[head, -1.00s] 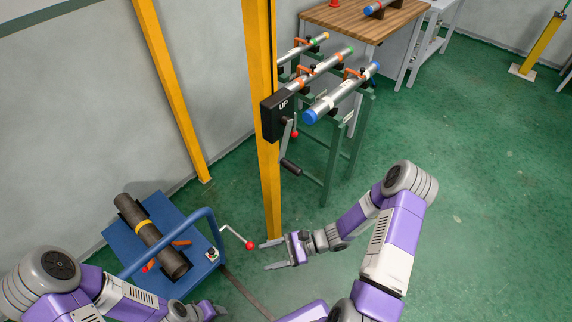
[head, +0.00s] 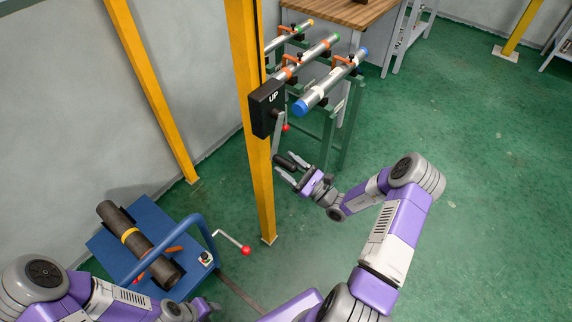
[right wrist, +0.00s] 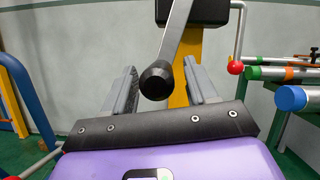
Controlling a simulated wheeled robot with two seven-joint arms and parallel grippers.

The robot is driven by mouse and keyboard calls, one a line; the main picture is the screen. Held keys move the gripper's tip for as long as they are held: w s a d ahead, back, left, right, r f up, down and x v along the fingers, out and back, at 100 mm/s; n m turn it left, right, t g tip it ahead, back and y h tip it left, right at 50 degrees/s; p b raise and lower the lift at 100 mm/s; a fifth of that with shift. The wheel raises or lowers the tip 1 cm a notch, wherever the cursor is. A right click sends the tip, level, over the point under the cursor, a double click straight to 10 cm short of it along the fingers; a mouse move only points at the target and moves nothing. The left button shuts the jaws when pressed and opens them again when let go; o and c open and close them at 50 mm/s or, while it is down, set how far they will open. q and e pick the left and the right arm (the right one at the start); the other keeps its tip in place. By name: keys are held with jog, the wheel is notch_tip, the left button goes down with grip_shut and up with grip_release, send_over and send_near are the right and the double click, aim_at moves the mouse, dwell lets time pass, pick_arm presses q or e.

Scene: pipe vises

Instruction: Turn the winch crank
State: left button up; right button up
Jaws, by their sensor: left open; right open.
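The winch is a black box marked UP (head: 267,107) on a yellow post (head: 251,80). Its grey crank arm (head: 279,132) hangs down to a black handle (head: 284,161). My right gripper (head: 289,168) is open at the handle, with its fingers pointing towards the winch. In the right wrist view the handle's round end (right wrist: 157,82) shows between the two open fingers (right wrist: 160,92), nearer the left one; I see no grip on it. My left gripper (head: 213,308) is low at the bottom edge, open and away from the winch.
A red-balled lever (head: 286,128) sits beside the winch box. Pipes (head: 330,82) lie clamped on green stands just behind. A blue cart (head: 190,281) with a dark pipe (head: 140,243) stands at lower left. The green floor at right is clear.

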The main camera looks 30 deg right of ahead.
jog(key=shift+w+a+r, duration=0.15)
jog(key=shift+w+r, duration=0.05)
jog(key=shift+w, duration=0.1)
grip_shut()
